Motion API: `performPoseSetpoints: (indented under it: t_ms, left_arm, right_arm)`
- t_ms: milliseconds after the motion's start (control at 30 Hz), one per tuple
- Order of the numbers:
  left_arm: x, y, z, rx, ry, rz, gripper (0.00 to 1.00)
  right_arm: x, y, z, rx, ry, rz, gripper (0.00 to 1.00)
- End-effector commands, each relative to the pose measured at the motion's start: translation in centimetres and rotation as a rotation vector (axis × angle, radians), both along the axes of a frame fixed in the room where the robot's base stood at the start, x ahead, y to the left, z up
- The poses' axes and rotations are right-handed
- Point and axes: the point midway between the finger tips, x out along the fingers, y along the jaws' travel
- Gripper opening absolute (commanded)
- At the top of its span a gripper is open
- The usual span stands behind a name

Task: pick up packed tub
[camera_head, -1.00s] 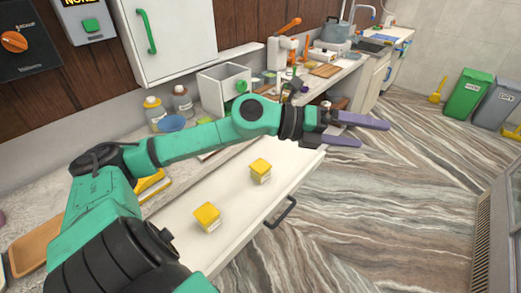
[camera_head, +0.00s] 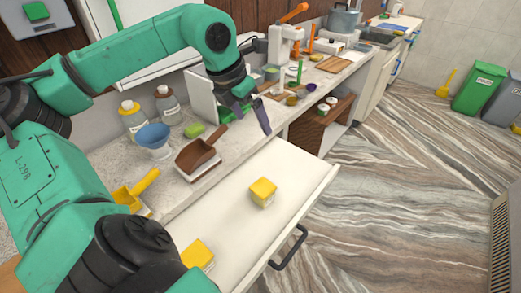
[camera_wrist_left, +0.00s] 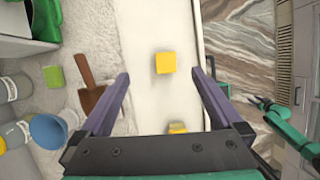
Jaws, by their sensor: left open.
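Two small tubs with yellow lids and pale sides sit in the open white drawer. The farther tub (camera_head: 263,192) stands mid-drawer; the nearer tub (camera_head: 197,255) is partly hidden by my arm. My left gripper (camera_head: 247,118) is open and empty, its purple fingers pointing down above the counter edge by the drawer's far end. In the left wrist view one tub (camera_wrist_left: 165,62) shows between the fingertips of my left gripper (camera_wrist_left: 160,76), below and apart from them. The other tub (camera_wrist_left: 177,128) is mostly hidden by the gripper body.
The drawer (camera_head: 228,208) has a dark handle (camera_head: 288,247). On the counter stand a brown scoop (camera_head: 198,154), a blue cup (camera_head: 153,140), a yellow scoop (camera_head: 135,190), a green block (camera_head: 194,130) and two bottles. A green and black arm (camera_wrist_left: 285,125) shows at the wrist view's right.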

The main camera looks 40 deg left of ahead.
Motion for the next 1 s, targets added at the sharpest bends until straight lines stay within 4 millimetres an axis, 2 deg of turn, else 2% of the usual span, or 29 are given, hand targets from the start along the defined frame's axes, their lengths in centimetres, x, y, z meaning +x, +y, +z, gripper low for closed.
performPoseSetpoints:
  t_ms: [33, 133, 300, 367, 500, 633, 700, 833, 1000]
  left_arm:
    - [0.0, -0.1, -1.8, 0.001, -0.002, -0.002, 1.00]
    - [-0.1, -0.2, -3.9, 0.000, -0.002, -0.002, 1.00]
    - [-0.1, -0.3, -8.2, -0.001, -0.002, -0.003, 1.00]
    - [-0.2, -0.3, -10.0, -0.001, -0.002, -0.003, 1.00]
    - [-0.3, -0.4, -14.5, -0.001, -0.002, -0.003, 1.00]
    - [-0.3, -0.4, -17.9, -0.001, -0.003, -0.003, 1.00]
    - [-0.3, -0.5, -18.4, -0.001, -0.003, -0.003, 1.00]
    - [0.3, -0.6, -19.5, -0.004, 0.001, -0.004, 1.00]
    - [1.9, -0.8, -23.3, -0.007, 0.003, -0.005, 1.00]
  right_arm:
    - [0.2, 0.2, -1.8, 0.004, -0.002, 0.000, 0.50]
    - [-0.3, -0.1, -4.0, -0.001, 0.004, 0.000, 0.50]
    - [-3.4, -2.6, -8.2, -0.035, 0.053, -0.001, 0.50]
    - [-3.9, -3.1, -10.0, -0.042, 0.060, -0.002, 0.50]
    - [-3.3, -2.9, -14.5, -0.037, 0.049, -0.002, 0.50]
    - [-1.9, -1.9, -17.9, -0.021, 0.024, -0.002, 0.50]
    - [-1.7, -1.3, -18.4, -0.013, 0.020, -0.002, 0.50]
    - [-1.7, -1.1, -17.8, -0.011, 0.021, -0.001, 0.50]
    - [-2.0, -1.3, -16.6, -0.014, 0.027, 0.000, 0.50]
